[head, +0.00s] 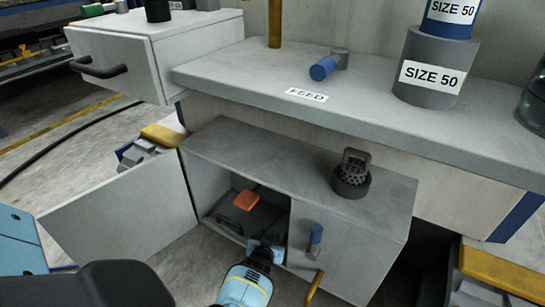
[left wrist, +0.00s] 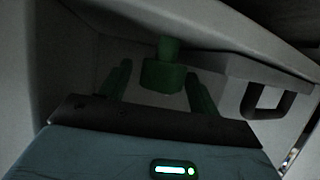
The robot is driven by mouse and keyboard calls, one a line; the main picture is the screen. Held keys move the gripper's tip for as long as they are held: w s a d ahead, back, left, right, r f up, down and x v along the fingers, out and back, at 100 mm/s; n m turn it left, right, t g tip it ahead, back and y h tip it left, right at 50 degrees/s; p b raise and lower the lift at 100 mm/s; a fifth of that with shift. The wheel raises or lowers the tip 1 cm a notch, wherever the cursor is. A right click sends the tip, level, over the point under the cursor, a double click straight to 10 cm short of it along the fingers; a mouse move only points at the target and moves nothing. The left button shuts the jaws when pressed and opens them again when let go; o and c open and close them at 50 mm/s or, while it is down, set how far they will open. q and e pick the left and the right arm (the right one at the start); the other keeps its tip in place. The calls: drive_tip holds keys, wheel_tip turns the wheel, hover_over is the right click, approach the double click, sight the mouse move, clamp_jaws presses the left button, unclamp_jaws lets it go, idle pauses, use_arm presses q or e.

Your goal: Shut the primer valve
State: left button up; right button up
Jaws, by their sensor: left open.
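No readable label in view names the primer valve. In the head view my left gripper (head: 264,246) reaches into the opening of the low grey cabinet (head: 300,165), with its fingers partly hidden. An orange part (head: 246,200) lies inside, beyond it. In the left wrist view my left gripper (left wrist: 160,88) is open, with dark fingers either side of a green knob-like part (left wrist: 163,72). I cannot tell whether they touch it. A blue-handled fitting (head: 315,238) is on the cabinet front, right of the opening. Another blue-handled fitting (head: 328,66) lies on the bench by the FEED label (head: 307,95). My right gripper is not in view.
The cabinet door (head: 120,225) stands open to the left. A drawer (head: 150,50) with a black handle juts out at upper left. A SIZE 50 container (head: 432,90) stands on the bench. The cabinet opening is narrow.

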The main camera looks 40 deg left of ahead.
use_arm(q)
drive_tip(key=shift+c, duration=0.4)
drive_tip(key=c, duration=0.7)
drive_tip(key=shift+c, duration=1)
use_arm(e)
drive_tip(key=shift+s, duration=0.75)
